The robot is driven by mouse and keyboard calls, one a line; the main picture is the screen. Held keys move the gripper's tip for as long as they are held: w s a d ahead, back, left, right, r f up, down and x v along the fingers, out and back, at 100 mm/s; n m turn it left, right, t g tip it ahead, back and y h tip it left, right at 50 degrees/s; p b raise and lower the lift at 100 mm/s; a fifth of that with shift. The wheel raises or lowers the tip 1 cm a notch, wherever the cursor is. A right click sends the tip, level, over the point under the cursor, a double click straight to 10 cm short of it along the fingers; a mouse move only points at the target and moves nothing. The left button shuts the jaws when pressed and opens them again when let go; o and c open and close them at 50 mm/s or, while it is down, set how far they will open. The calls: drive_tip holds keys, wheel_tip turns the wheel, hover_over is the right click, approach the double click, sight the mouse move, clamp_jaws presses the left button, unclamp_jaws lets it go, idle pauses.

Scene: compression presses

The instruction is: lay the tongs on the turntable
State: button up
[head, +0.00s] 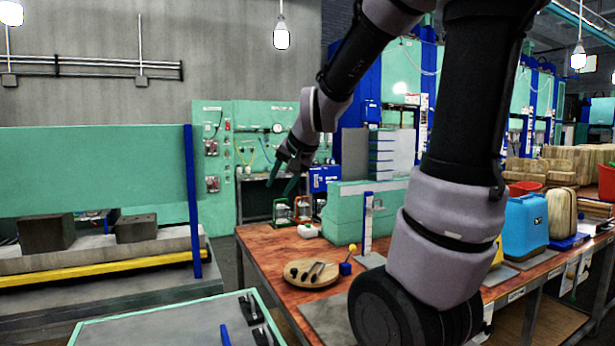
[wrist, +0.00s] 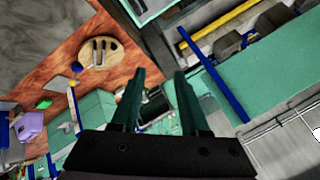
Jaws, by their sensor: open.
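The turntable (head: 329,276) looks like a round, pale wooden disc on the red-brown table. Slim dark pieces that look like the tongs (head: 316,271) lie on top of it; they are too small to make out clearly. In the wrist view the turntable (wrist: 87,57) is at the upper left, with the dark strips of the tongs (wrist: 97,52) on it. My gripper (head: 281,185) is open and empty, in the air above and behind the turntable in the head view. Its two green fingers (wrist: 160,74) are spread apart in the wrist view, with nothing between them.
A yellow ball on a blue block (head: 346,267) stands beside the turntable. A green box (head: 345,220) and small lanterns (head: 283,212) stand behind it. A blue case (head: 526,226) is farther right. A grey plate (head: 325,315) lies in front. My arm hides part of the table.

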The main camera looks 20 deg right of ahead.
drive_tip(key=s+r+n+g, duration=0.1)
drive_tip(key=s+r, duration=0.3)
drive_tip(key=s, duration=1.3)
drive_tip(key=shift+n, duration=0.6)
drive_tip(key=shift+s+a+r, duration=0.1)
drive_tip(key=shift+s, duration=0.1)
